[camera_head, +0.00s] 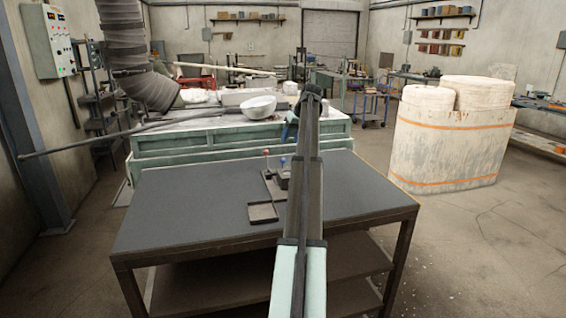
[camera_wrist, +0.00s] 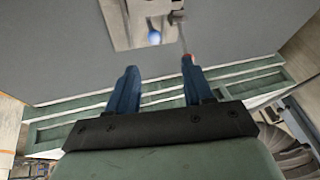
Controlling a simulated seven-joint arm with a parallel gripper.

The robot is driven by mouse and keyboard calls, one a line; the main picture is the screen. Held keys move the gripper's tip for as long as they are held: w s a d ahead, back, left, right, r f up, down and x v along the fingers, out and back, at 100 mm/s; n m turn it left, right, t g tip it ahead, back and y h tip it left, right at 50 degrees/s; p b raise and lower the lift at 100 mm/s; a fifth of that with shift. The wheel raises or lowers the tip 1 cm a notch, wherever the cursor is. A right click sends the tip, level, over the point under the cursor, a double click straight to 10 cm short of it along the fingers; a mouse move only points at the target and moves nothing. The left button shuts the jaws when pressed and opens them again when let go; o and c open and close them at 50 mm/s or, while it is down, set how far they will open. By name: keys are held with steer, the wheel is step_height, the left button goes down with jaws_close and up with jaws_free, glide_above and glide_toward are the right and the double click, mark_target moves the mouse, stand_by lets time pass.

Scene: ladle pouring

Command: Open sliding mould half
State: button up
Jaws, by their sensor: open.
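The mould (camera_head: 263,211) lies on the grey-topped table, partly hidden behind my arm. It has a flat dark base and a dark block with a blue knob (camera_head: 283,160). A red knob (camera_head: 266,152) stands on a thin stem to the left of it. In the wrist view the blue knob (camera_wrist: 154,37) lies beyond the fingertips, and the red knob (camera_wrist: 188,60) shows at the tip of the right-hand finger; I cannot tell if they touch. My gripper (camera_wrist: 158,73) has its two blue fingers apart with nothing between them. I cannot tell which mould part slides.
The grey table top (camera_head: 190,205) is clear to the left of the mould. Behind it stands a green-sided furnace (camera_head: 180,150) with a white bowl (camera_head: 258,107) and a long dark rod (camera_head: 90,145) jutting left. A large pale container (camera_head: 440,155) stands at the right.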

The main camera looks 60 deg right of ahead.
mark_target(283, 161)
steer(key=x, duration=0.8)
steer(key=s+x, duration=0.1)
steer(key=x, duration=0.4)
steer(key=shift+d+f, duration=0.1)
steer(key=shift+f, duration=0.25)
jaws_close()
